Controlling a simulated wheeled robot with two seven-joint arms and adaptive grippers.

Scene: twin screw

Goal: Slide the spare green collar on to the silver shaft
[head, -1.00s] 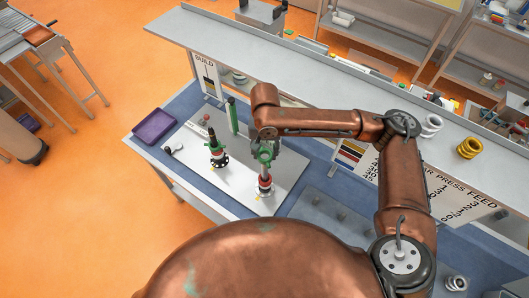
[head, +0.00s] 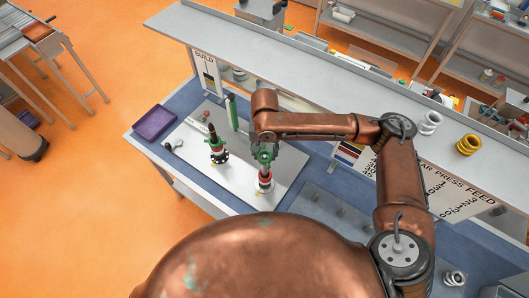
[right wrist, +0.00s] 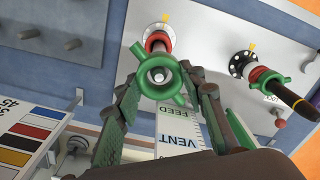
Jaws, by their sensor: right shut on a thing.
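My right gripper (head: 264,150) is shut on the spare green collar (head: 265,158), a ring with stubby lugs. The collar also shows between the fingers in the right wrist view (right wrist: 145,84). The silver shaft (right wrist: 158,75) shows its round end inside the collar's hole. The collar appears to be around the upper shaft, above a red ring (head: 265,175) and apart from it. The gripper (right wrist: 160,90) hides part of the shaft in the head view. My left gripper is not in view.
A dark shaft (head: 212,132) with a green collar (head: 217,146) over a red ring stands to the left on the same pale plate (head: 240,195). A green upright (head: 231,112) stands behind. A purple tray (head: 155,122) lies at the left. A grey shelf (head: 300,68) runs along the back.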

